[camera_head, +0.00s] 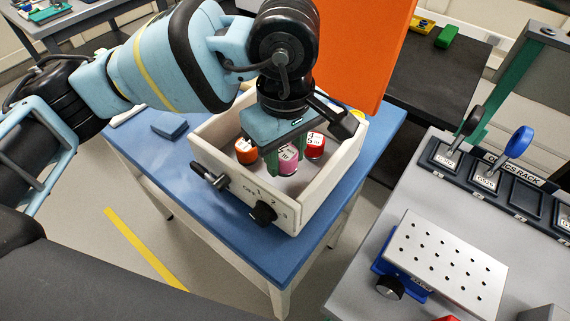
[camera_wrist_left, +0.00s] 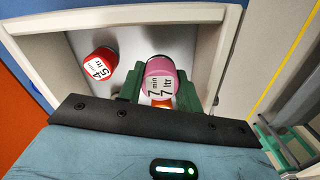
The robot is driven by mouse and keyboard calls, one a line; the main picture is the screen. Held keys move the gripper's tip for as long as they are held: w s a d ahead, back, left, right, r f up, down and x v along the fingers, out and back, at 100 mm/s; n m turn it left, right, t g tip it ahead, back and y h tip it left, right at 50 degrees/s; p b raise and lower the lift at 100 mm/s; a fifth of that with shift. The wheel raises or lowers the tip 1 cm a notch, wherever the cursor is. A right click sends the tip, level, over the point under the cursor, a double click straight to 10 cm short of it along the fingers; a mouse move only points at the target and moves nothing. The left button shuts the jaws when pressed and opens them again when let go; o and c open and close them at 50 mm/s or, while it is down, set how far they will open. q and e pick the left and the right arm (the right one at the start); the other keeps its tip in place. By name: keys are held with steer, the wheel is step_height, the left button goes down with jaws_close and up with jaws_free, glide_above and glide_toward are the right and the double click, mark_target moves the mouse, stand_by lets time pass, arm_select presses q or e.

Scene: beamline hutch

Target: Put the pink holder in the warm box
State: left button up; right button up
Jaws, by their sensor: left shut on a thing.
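The warm box (camera_head: 231,190) is an open-topped cream box with a dial and a handle on its front, standing on the blue table. My left gripper (camera_head: 286,160) reaches down into it, green fingers shut on the pink holder (camera_head: 289,154). In the left wrist view the pink holder (camera_wrist_left: 161,72) sits upright between the fingers, its label reading 7 min. I cannot tell whether it touches the box floor. The red one also shows in the left wrist view (camera_wrist_left: 98,66). My right gripper is out of view.
An orange panel (camera_head: 362,55) stands behind the box. A small blue block (camera_head: 169,124) lies on the blue table (camera_head: 260,238) to the left. At right a grey bench holds an optics rack (camera_head: 500,175) and a perforated metal plate (camera_head: 455,262).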

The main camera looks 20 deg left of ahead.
mark_target(285, 171)
arm_select(q)
steer(key=shift+f, duration=2)
steer(key=shift+f, duration=0.2)
steer(key=o, duration=1)
steer(key=shift+r, duration=0.1)
